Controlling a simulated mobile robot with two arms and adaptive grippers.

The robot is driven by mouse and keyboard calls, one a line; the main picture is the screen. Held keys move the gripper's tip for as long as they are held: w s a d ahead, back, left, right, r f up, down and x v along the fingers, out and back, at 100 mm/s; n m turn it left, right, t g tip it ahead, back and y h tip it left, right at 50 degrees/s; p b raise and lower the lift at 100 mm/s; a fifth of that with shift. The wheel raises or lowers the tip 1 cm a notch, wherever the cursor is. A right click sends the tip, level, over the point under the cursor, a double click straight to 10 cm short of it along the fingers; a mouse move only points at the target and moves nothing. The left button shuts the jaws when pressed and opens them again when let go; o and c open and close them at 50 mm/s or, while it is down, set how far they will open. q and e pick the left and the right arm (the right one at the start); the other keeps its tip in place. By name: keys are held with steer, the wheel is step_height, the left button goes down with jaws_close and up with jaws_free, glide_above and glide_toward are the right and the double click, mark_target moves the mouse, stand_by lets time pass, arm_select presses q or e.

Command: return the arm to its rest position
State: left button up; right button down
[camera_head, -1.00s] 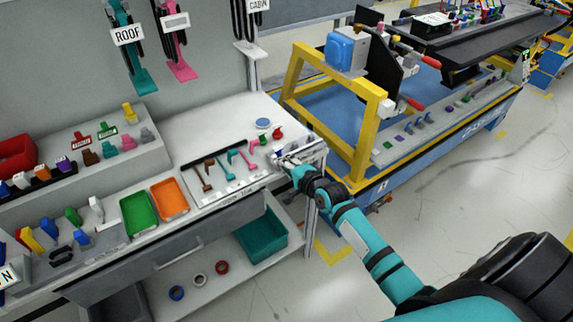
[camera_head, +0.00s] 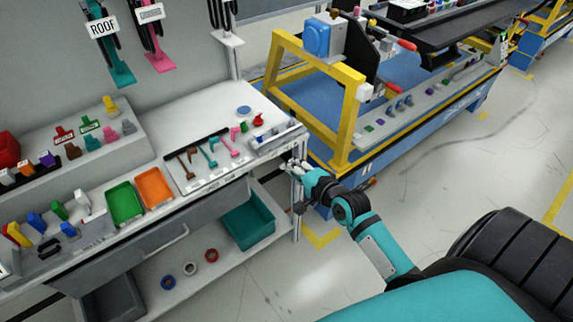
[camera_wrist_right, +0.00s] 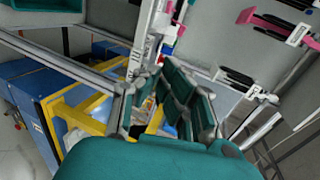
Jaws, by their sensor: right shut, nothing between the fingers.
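My right gripper (camera_head: 292,168) is at the right front corner of the workbench (camera_head: 262,100), just off its front edge. It holds nothing. The right wrist view shows its fingers (camera_wrist_right: 172,85) shut and empty, with the bench edge behind them. My teal right arm runs from the lower right of the head view up to the gripper. My left gripper is not in view.
A yellow frame (camera_head: 352,113) on a blue base stands right of the bench. A green tray (camera_head: 125,202), an orange tray (camera_head: 155,188) and hand tools lie on the bench. A teal bin (camera_head: 248,226) sits on the lower shelf. The floor at right is open.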

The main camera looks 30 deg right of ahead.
stand_by(0.3)
steer(key=s+a+f+n+g, duration=0.1)
steer(key=s+f+n+g, duration=0.3)
steer(key=f, duration=0.6)
steer(key=s+a+f+n+g+h, duration=0.1)
steer(key=s+f, duration=0.4)
steer(key=f, duration=0.5)
steer(key=s+a+f+n+g, duration=0.1)
steer(key=s+f+n+g, duration=0.3)
steer(key=f, duration=0.7)
steer(key=s+a+f+n+g, duration=0.1)
steer(key=s+f+n, duration=0.2)
steer(key=s, duration=0.7)
steer(key=s+a+f+n+g, duration=0.2)
steer(key=s+f+n, duration=0.2)
steer(key=s+f, duration=0.3)
steer(key=s+a+f+n+g, duration=0.1)
steer(key=s+f+n, duration=0.2)
steer(key=s, duration=1)
step_height(320, 180, down, 3)
steer(key=shift+s+a+f+g, duration=0.1)
steer(key=shift+s+a+g, duration=0.2)
steer(key=shift+a, duration=0.1)
